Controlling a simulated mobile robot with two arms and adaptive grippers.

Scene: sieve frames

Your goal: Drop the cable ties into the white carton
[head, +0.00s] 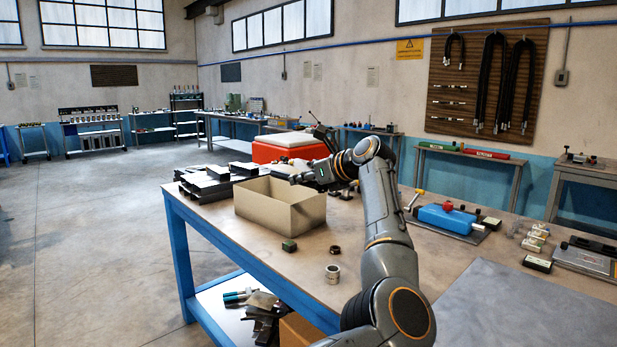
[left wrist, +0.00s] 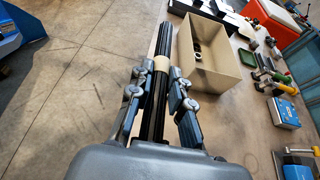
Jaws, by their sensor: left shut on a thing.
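My left gripper (left wrist: 158,100) is shut on the cable ties (left wrist: 153,118), a long black bundle with a cream band, in the left wrist view. In the head view my left gripper (head: 312,174) is above the back right part of an open tan-cream carton (head: 278,215), the only open carton on the bench. I cannot clearly make out the ties there. In the left wrist view the carton (left wrist: 214,70) is right of the bundle, with a small ring-like thing inside. The ties are outside its opening in that view. My right gripper is not in view.
A green block (head: 289,245), a dark ring (head: 335,250) and a metal ring (head: 332,273) are on the bench in front of the carton. Black trays (head: 205,185) lie left of it. A red box with a white top (head: 285,150) is behind. A blue tool (head: 447,218) lies right.

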